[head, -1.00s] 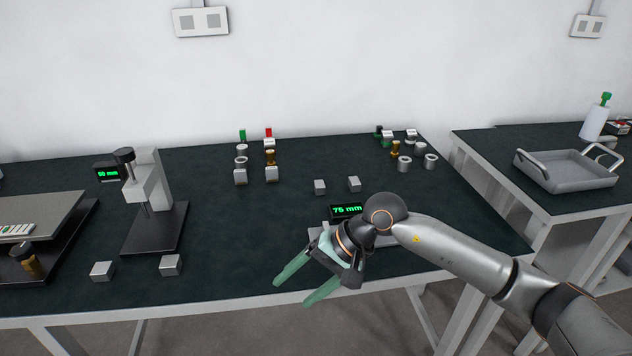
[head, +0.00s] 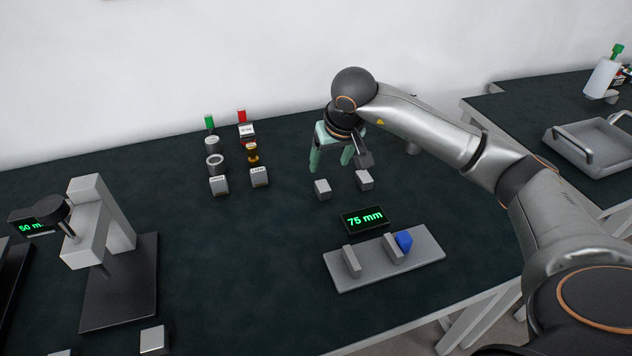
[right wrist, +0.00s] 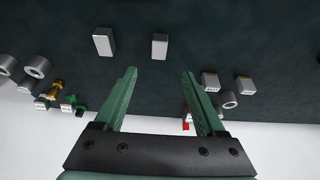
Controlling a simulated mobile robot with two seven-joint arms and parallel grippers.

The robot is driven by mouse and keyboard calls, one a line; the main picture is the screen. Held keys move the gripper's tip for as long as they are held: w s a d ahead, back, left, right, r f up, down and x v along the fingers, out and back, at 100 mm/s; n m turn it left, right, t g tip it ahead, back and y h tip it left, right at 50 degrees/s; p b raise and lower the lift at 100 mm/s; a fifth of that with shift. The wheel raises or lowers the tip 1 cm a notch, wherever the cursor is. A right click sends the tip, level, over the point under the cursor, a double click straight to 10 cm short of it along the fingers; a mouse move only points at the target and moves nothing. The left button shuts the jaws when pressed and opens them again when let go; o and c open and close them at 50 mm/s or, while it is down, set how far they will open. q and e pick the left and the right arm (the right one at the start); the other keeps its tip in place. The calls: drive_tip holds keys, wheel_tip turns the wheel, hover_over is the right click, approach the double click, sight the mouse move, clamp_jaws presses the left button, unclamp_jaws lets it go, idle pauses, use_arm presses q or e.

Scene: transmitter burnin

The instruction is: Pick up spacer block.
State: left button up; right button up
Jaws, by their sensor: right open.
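Two small grey blocks stand apart on the dark table, a left one (head: 322,189) and a right one (head: 364,179); I cannot tell which is the spacer block meant. My right gripper (head: 330,165) is open and empty, fingers pointing down, just behind the blocks in the head view. In the right wrist view, the left block (right wrist: 159,46) lies beyond the gap between the open fingertips (right wrist: 159,73). The right block (right wrist: 104,42) lies left of that gap. Neither block is touched. My left gripper is not in view.
A grey plate (head: 432,250) with two upright grey pieces and a blue piece (head: 404,241) lies in front, beside a 75 mm display (head: 364,219). Cylinders and labelled blocks (head: 219,186) stand to the left. A press-like stand (head: 104,220) is further left.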

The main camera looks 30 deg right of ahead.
sight(323, 185)
drive_tip(key=x, duration=1.1)
drive_tip(key=shift+s+f, duration=0.1)
drive_tip(key=shift+f, duration=0.1)
clamp_jaws()
drive_tip(key=shift+r, duration=0.1)
idle(0.4)
